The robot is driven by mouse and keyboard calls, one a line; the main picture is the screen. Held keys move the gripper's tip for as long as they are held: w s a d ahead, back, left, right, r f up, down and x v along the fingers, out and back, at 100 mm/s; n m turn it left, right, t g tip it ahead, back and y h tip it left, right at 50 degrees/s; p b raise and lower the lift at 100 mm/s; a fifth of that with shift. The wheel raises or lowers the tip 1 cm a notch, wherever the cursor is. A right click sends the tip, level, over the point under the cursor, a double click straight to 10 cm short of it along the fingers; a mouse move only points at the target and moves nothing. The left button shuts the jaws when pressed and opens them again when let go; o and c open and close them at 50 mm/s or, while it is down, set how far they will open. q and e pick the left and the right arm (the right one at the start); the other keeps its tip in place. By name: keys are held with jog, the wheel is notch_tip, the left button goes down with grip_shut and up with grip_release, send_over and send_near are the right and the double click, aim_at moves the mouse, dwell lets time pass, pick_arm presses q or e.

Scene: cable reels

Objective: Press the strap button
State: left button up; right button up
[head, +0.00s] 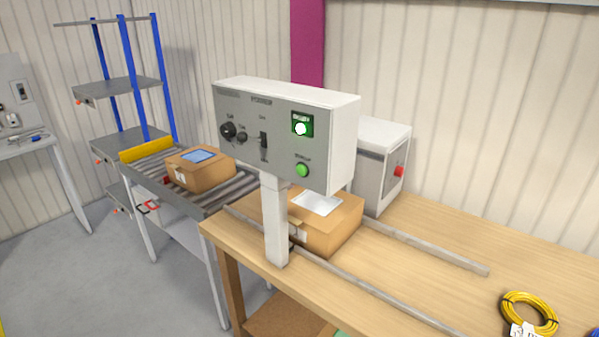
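A white control box with a grey front panel (275,112) stands on a white post (275,222) at the table's left end. At the panel's upper right is a green square switch (302,125) with a bright white spot. Below it is a round green button (302,170) under a small label; the panel lettering is too small to read surely. Black knobs (228,131) and a black slider (263,141) are on the panel's left half. Neither of my grippers is in view.
A cardboard box (335,228) sits on the wooden table (440,265) behind the post, between two metal rails (425,248). A grey-white machine with a red button (398,171) stands behind. Another box (192,175) sits on the roller conveyor (238,186). A yellow cable coil (545,324) lies at right.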

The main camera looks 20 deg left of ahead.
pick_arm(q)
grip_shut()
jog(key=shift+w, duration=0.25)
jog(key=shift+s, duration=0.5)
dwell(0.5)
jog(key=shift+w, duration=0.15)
